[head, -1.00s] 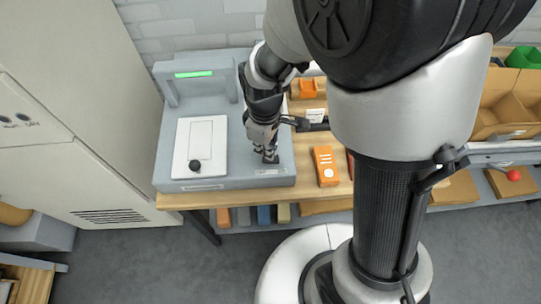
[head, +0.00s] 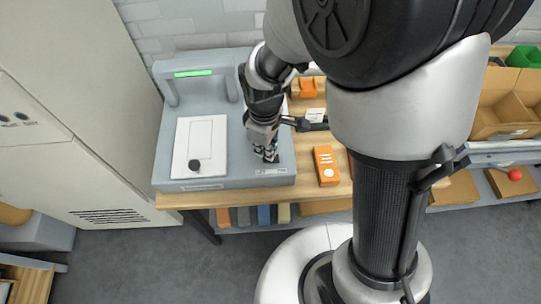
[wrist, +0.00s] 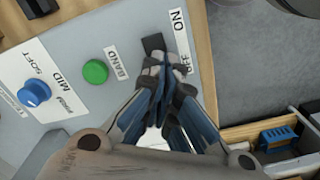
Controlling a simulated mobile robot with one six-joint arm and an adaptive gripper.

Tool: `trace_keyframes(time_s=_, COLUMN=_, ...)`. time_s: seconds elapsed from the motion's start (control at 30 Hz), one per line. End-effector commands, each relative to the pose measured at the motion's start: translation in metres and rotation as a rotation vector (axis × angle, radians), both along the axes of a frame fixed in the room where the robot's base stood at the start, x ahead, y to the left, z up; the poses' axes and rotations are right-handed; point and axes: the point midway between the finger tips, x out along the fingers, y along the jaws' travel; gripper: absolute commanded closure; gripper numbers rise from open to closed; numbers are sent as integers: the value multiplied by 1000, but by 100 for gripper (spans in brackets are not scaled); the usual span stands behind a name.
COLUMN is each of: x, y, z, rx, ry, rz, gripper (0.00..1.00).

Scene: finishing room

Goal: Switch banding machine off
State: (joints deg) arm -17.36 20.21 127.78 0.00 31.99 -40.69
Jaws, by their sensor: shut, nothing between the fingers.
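The banding machine (head: 225,120) is a grey unit on the wooden bench, with a lit green bar (head: 193,73) on its rear frame. In the wrist view its panel shows a black switch (wrist: 153,43) beside a label (wrist: 180,40) reading ON and OFF. My gripper (head: 268,156) is pointed down at the machine's front right corner. In the wrist view my gripper (wrist: 158,65) is shut and empty, its fingertips at the switch near the OFF end. The fingers hide part of the switch, so I cannot tell its position or whether they touch it.
A green button (wrist: 95,71) labelled BAND and a blue knob (wrist: 34,93) lie left of the switch. An orange box (head: 326,166) stands right of the machine. A large light cabinet (head: 75,110) stands on the left. Grey floor is open in front.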

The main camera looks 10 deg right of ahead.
Motion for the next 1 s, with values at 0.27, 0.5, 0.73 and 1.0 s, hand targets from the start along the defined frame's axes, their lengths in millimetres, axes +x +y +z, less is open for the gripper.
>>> trace_keyframes(time_s=0.27, x=0, y=0, z=-5, rx=0, ry=0, rz=0, gripper=100)
trace_keyframes(time_s=0.5, x=0, y=0, z=-9, rx=0, ry=0, rz=0, gripper=100)
trace_keyframes(time_s=0.73, x=0, y=0, z=-12, rx=-1, ry=1, rz=0, gripper=100)
trace_keyframes(time_s=1.0, x=0, y=0, z=-16, rx=0, ry=1, rz=0, gripper=100)
